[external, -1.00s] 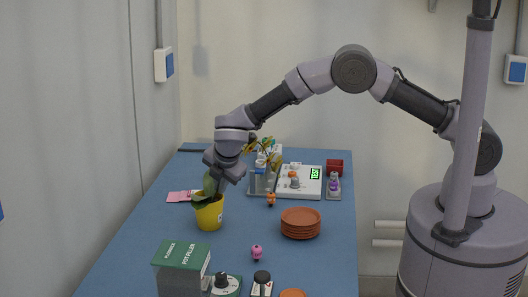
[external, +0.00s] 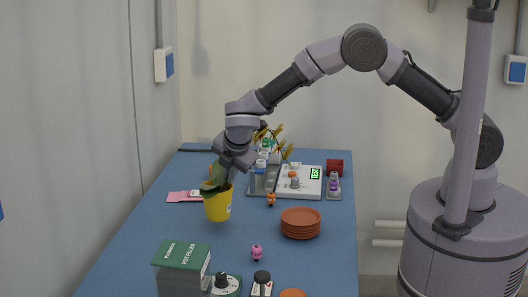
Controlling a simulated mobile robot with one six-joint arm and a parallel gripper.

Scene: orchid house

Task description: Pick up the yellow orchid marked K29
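The yellow orchid pot (external: 218,208) hangs below my gripper (external: 218,182), a little tilted and seemingly just above the blue table, on its left side. Dark green leaves show at its rim, partly behind the gripper. My gripper looks shut on the orchid at the pot's top; its fingertips are mostly hidden. A thin spray of yellowish stems (external: 272,137) shows to the right of the wrist; I cannot tell for sure which plant it belongs to. No K29 mark is readable.
Terracotta saucers (external: 301,231) are stacked to the right. Pink cards (external: 184,196) lie at left.

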